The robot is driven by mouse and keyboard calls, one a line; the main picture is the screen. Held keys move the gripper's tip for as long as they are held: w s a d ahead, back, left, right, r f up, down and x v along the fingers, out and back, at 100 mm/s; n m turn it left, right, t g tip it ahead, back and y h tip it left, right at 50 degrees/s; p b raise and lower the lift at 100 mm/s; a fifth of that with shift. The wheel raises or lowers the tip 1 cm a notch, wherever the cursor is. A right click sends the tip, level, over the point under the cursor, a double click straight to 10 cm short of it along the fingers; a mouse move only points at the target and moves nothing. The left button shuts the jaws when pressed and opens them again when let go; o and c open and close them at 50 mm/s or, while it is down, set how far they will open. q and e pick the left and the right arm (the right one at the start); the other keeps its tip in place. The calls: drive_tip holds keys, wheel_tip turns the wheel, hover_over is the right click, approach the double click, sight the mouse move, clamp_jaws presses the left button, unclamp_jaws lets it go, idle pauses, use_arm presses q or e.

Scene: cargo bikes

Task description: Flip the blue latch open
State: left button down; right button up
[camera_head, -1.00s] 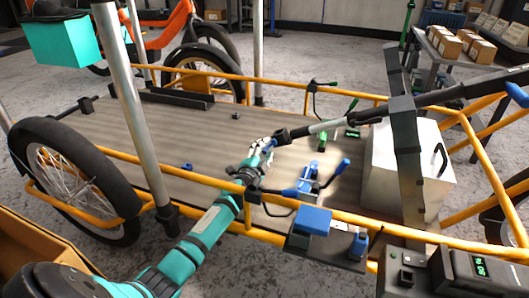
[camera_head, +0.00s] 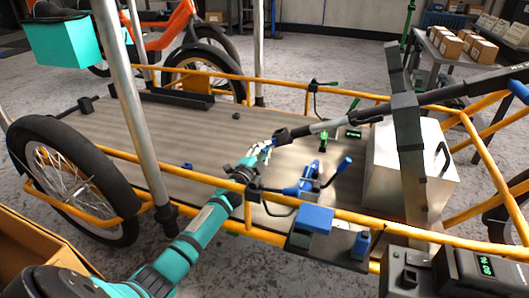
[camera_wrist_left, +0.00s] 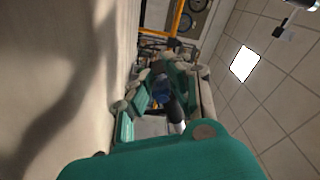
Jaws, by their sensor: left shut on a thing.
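A blue latch (camera_head: 306,180) stands at the near side of the cargo bed, with a blue-ended lever (camera_head: 344,164) leaning up to the right. My left gripper (camera_head: 264,147) is over the bed, left of this latch and apart from it, by the end of a black and silver bar (camera_head: 318,128). Its pale fingers are closed around a small blue part, which also shows between the fingers in the left wrist view (camera_wrist_left: 162,90). The fingers hide much of the part, and I cannot tell whether it belongs to a latch. My right gripper is not in view.
A white box (camera_head: 395,165) and a dark upright post (camera_head: 407,150) stand to the right. The bed (camera_head: 130,125) is mostly clear on the left.

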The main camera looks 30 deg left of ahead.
use_arm(q)
drive_tip(key=c, duration=1.2)
unclamp_jaws()
drive_tip(key=shift+c, duration=0.2)
drive_tip(key=s, duration=0.4)
drive_tip(key=s+d, duration=0.1)
drive_tip(key=s, duration=0.7)
drive_tip(key=shift+d+f, duration=0.3)
drive_tip(key=shift+d, duration=0.05)
drive_tip(key=shift+c, duration=0.2)
